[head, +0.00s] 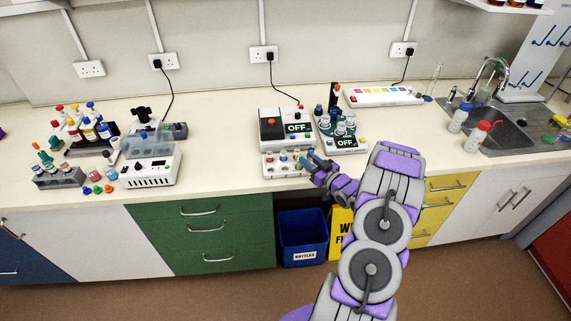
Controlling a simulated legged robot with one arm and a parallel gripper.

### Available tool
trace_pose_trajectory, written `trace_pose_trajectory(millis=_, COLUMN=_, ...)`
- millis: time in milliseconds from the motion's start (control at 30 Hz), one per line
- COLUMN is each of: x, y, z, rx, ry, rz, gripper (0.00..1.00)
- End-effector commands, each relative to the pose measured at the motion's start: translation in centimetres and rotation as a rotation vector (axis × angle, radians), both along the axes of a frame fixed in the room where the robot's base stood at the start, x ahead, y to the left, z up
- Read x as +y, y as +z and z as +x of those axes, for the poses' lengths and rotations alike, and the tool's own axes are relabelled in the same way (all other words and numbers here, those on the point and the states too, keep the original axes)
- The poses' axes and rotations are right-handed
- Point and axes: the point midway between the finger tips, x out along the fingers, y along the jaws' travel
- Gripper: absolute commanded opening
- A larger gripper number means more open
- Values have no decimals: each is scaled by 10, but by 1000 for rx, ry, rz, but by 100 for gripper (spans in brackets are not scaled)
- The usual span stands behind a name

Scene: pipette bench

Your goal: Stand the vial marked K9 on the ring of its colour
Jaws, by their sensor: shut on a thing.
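My gripper (311,162) reaches in from the right over the front of the bench, at the right end of a low white rack (288,172). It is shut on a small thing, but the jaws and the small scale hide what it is. Several small vials with coloured caps (283,157) stand in or on the rack just left of my gripper. No K9 mark can be read on any vial from here. I cannot make out a coloured ring clearly.
Behind the rack stands a device reading OFF (272,124); another OFF device (347,142) is to its right. A white machine (150,168), bottles and small racks crowd the left. A sink (500,130) is at the right. The bench left of the rack (222,165) is clear.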

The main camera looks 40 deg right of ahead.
Motion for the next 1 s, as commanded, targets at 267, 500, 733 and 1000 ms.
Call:
trace_pose_trajectory(millis=267, x=29, y=-6, z=52, rx=0, ry=4, rz=-1, gripper=0)
trace_pose_trajectory(millis=500, x=36, y=-7, z=68, rx=-2, ry=1, rz=0, gripper=0)
trace_pose_trajectory(millis=733, x=45, y=-16, z=84, rx=-1, ry=1, rz=1, gripper=0)
trace_pose_trajectory(millis=1000, x=44, y=-41, z=82, rx=0, ry=0, rz=1, gripper=0)
